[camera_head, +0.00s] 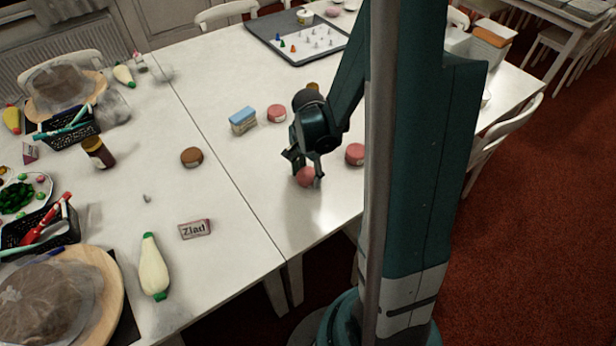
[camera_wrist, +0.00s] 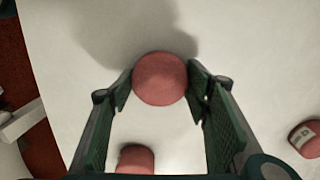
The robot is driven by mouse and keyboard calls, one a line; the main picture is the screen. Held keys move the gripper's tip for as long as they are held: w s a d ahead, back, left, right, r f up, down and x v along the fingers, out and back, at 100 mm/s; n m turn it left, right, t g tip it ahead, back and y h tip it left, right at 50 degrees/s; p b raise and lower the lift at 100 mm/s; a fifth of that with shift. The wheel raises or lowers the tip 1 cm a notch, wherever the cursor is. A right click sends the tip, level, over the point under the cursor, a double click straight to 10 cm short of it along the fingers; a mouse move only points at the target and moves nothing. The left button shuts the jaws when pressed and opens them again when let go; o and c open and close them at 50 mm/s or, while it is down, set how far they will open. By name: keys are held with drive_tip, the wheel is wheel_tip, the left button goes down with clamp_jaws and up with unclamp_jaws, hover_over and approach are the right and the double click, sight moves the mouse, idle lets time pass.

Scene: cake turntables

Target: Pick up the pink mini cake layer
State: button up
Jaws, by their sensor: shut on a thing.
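A round pink mini cake layer (camera_head: 307,178) is between the fingertips of my gripper (camera_head: 303,170), over the near part of the white table. In the wrist view my gripper (camera_wrist: 161,84) is shut on this pink mini cake layer (camera_wrist: 160,72), with one finger touching each side. I cannot tell whether it is clear of the tabletop. Two similar pink rounds stand apart from it: one (camera_head: 277,113) behind my gripper and one (camera_head: 355,154) to its right. Pink rounds also show in the wrist view at the bottom (camera_wrist: 136,159) and right edge (camera_wrist: 305,139).
A blue-and-white box (camera_head: 243,120) and a brown round (camera_head: 191,157) are left of my gripper. A labelled block (camera_head: 195,229) lies nearer. A board with small pieces (camera_head: 272,27) is at the back. The table is bare around the held layer.

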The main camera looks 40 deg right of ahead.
sight(307, 175)
drive_tip(key=shift+r, duration=0.15)
wheel_tip(307, 175, up, 10)
drive_tip(key=p, duration=0.2)
drive_tip(key=shift+p, duration=0.35)
idle(0.4)
drive_tip(key=shift+w, duration=0.1)
idle(0.4)
drive_tip(key=w+a, duration=0.4)
drive_tip(key=w, duration=1.1)
drive_tip(key=shift+w+p, duration=0.35)
drive_tip(key=shift+f+b, duration=0.65)
drive_tip(key=shift+f, duration=2.5)
